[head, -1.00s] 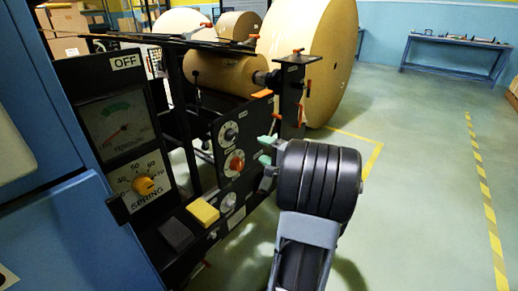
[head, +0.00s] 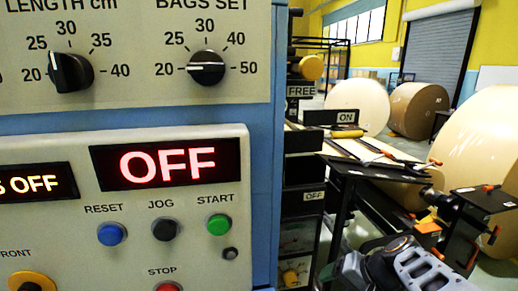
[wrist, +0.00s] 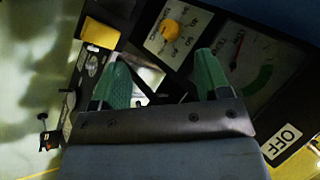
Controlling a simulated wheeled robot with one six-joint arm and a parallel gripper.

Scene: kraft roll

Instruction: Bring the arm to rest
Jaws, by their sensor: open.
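My gripper (wrist: 163,78) shows in the wrist view with its two green fingertips apart and nothing between them. Beyond it are the black machine panel with the yellow spring knob (wrist: 173,32), a dial gauge (wrist: 255,60) and an OFF label (wrist: 284,141). I cannot tell the exact gap to the panel. In the head view part of my arm (head: 400,266) shows at the bottom right, in front of the roll stand. The fingertips are not visible there.
A control cabinet (head: 130,125) fills the left of the head view, its display (head: 167,164) reading OFF. Its start button (head: 217,224) is green. Large kraft rolls (head: 418,110) stand behind the roll stand on the right. In the wrist view pale floor (wrist: 30,100) lies at the left.

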